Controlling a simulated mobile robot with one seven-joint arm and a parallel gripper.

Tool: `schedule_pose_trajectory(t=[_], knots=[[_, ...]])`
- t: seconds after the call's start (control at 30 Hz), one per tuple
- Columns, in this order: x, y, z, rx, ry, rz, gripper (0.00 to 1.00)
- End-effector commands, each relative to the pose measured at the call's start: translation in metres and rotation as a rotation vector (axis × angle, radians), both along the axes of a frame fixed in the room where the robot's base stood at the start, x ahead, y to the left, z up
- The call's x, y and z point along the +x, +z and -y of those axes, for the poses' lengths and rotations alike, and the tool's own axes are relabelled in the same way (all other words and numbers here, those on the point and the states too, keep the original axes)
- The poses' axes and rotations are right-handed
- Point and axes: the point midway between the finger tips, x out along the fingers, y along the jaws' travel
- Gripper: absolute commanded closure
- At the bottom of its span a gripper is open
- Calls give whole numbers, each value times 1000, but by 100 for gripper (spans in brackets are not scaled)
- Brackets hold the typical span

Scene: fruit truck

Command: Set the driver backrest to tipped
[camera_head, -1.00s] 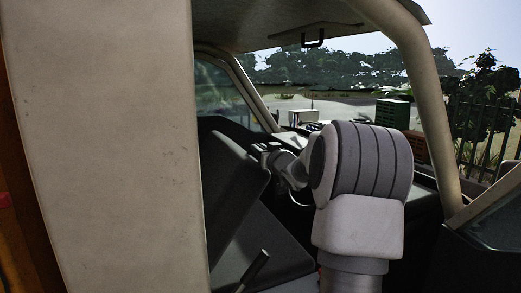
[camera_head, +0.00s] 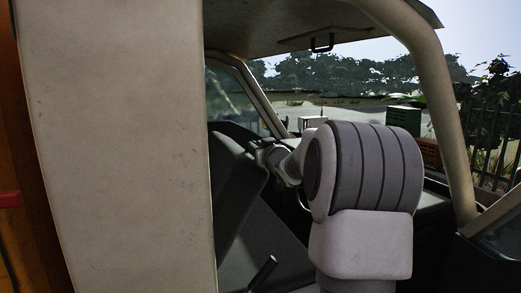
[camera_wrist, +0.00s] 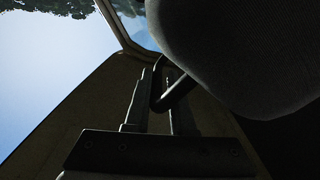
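The driver backrest (camera_head: 238,190) is a dark slanted panel inside the cab in the head view. It leans back to the left, and its left part is hidden behind the beige pillar. My gripper (camera_head: 263,155) is small and partly hidden by my wrist, at the upper right edge of the backrest. In the wrist view a large dark rounded fabric form (camera_wrist: 240,55), seemingly the seat back, fills the upper right. My gripper's two fingers (camera_wrist: 157,78) stand apart there. A dark bent bar (camera_wrist: 177,93) lies at the fingers; whether they touch it is unclear.
A beige pillar (camera_head: 115,150) blocks the left. The door frame (camera_head: 440,110) curves down at the right. A black lever (camera_head: 262,272) rises beside the seat. A roof handle (camera_head: 322,43) hangs above. Green (camera_head: 403,120) and orange-brown (camera_head: 430,152) crates stand outside.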

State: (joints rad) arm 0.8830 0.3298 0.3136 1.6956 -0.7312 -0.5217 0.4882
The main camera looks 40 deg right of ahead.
Motion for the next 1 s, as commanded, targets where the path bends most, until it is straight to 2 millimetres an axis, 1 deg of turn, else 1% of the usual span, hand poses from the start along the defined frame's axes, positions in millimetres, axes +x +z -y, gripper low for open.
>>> schedule_pose_trajectory(t=[0.03, 0.1, 0.13, 0.4, 0.57, 0.67, 1.0], knots=[[0, 5, -1, -5, 3, 8, 69], [0, 4, -1, -4, 2, 6, 56], [0, 4, -1, -3, 1, 5, 55], [0, 1, -1, -1, 1, 3, 55], [-10, 1, -3, 0, 1, 2, 55], [-24, 1, -6, -1, 0, 1, 55], [-91, 1, -23, -2, 0, 0, 55]])
